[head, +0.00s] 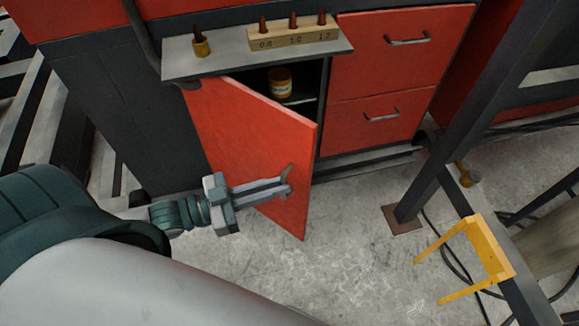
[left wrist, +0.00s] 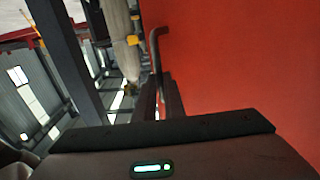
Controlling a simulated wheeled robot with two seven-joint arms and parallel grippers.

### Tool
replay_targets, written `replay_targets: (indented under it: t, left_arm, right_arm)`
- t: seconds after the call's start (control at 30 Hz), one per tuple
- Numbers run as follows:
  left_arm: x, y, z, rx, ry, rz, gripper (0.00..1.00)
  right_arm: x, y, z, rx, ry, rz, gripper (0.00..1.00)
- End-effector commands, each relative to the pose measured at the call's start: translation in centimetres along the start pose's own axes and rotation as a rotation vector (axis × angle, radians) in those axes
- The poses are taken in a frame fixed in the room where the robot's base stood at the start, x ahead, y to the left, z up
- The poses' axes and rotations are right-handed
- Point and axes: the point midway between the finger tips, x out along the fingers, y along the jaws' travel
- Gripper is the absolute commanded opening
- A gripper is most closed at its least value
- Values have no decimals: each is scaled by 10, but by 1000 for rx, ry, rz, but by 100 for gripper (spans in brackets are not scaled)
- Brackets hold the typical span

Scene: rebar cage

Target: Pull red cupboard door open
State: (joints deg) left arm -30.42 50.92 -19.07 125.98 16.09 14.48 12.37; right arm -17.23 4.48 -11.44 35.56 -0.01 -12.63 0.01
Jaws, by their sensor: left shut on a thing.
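The red cupboard door (head: 252,140) stands partly open, its free edge swung out toward me. Behind it the dark cupboard inside shows, with a jar (head: 280,82) on a shelf. My left gripper (head: 285,188) is shut on the door's handle (head: 290,174) near the free edge. In the left wrist view the handle (left wrist: 155,42) runs down between the fingers, beside the red door face (left wrist: 240,60). My right gripper is in neither view.
Two red drawers (head: 385,60) with handles sit right of the opening. A dark post (head: 450,120) and a yellow bracket (head: 488,250) stand at right. The floor before the door is clear.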

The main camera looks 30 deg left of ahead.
Motion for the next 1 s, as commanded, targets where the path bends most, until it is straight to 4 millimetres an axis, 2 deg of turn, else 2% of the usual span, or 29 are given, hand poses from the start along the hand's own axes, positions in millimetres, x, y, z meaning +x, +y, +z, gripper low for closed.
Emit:
replay_targets:
  t: [0.3, 0.57, 0.77, 1.0]
  left_arm:
    - [-60, 22, 0, 0, -6, 184, 0]
    - [-114, 31, 0, -1, -8, 343, 0]
    - [-163, 31, 0, 1, -8, 487, 0]
    - [-227, 21, 2, 3, -7, 676, 0]
  right_arm:
    - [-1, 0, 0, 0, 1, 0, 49]
    - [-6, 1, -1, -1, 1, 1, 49]
    - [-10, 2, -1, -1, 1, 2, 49]
    - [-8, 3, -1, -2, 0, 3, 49]
